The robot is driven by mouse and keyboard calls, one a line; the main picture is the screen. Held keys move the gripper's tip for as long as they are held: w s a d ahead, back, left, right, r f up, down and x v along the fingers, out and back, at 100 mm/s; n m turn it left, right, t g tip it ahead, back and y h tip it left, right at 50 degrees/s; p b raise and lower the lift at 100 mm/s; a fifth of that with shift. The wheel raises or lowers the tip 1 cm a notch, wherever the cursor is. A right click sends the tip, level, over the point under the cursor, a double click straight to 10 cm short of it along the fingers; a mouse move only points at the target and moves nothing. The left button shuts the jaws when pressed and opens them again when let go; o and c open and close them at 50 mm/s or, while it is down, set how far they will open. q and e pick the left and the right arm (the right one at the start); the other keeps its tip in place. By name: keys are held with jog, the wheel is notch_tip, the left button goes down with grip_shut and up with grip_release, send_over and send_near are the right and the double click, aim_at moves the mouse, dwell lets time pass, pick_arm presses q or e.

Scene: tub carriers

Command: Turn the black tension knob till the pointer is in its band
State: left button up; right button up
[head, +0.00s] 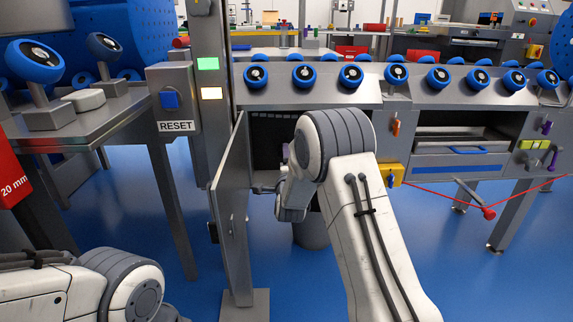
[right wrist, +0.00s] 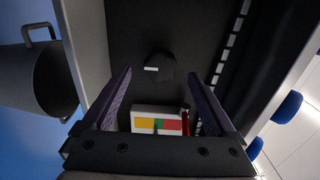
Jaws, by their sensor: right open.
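The black tension knob (right wrist: 160,68) is on the dark inner wall of an open cabinet, with a short white mark on its left side. A gauge (right wrist: 157,122) with yellow, green and red bands sits below it in the right wrist view. I cannot tell for sure where its pointer stands. My right gripper (right wrist: 158,78) is open, its purple fingers to either side of the knob's line, with nothing held. I cannot tell whether they reach the knob. In the head view my right arm hides the knob and gauge. My left gripper is out of view.
The cabinet door (head: 230,200) stands open left of my right arm. A RESET box (head: 175,105) is on the post further left. A row of blue-rimmed dials (head: 303,76) runs above the cabinet. A grey bucket (right wrist: 40,78) stands beyond the cabinet's edge.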

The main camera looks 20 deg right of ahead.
jog(key=p+v, duration=0.1)
jog(key=v, duration=0.4)
jog(key=shift+s, duration=0.15)
